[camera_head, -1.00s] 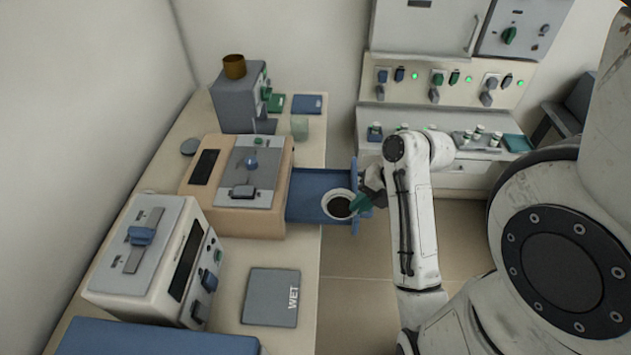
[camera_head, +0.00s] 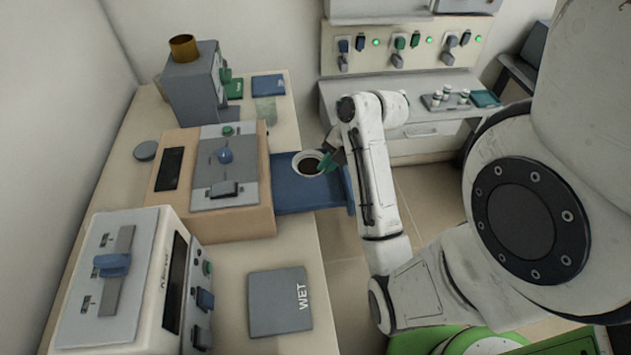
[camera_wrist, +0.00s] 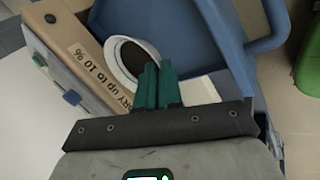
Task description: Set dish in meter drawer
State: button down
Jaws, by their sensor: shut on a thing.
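The dish (camera_head: 309,163) is a white round bowl with dark contents. In the head view it is at the far side of the blue meter drawer (camera_head: 318,195), which is pulled out of the tan meter (camera_head: 248,216). My gripper (camera_head: 327,164) has green fingers and is shut on the dish's rim, on its right side. In the wrist view the fingers (camera_wrist: 156,85) overlap the near edge of the dish (camera_wrist: 122,58), beside the tan meter wall and over the blue drawer (camera_wrist: 195,42). I cannot tell whether the dish touches the drawer floor.
A grey mat marked WET (camera_head: 280,302) lies on the bench in front. A white instrument (camera_head: 120,290) stands at the near left and a grey machine (camera_head: 193,88) at the back. A counter with a tray of small jars (camera_head: 448,98) is at the back right.

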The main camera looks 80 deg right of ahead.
jog(key=w+f, duration=0.1)
jog(key=w+d+f, duration=0.1)
jog(key=f, duration=0.1)
jog(key=shift+w+f, duration=0.15)
jog(key=shift+w, duration=0.25)
jog(key=shift+w+f+p, duration=0.2)
jog(key=shift+f+p, duration=0.35)
jog(key=shift+f, duration=1.25)
jog(key=shift+f, duration=0.1)
jog(key=c, duration=1.3)
grip_release()
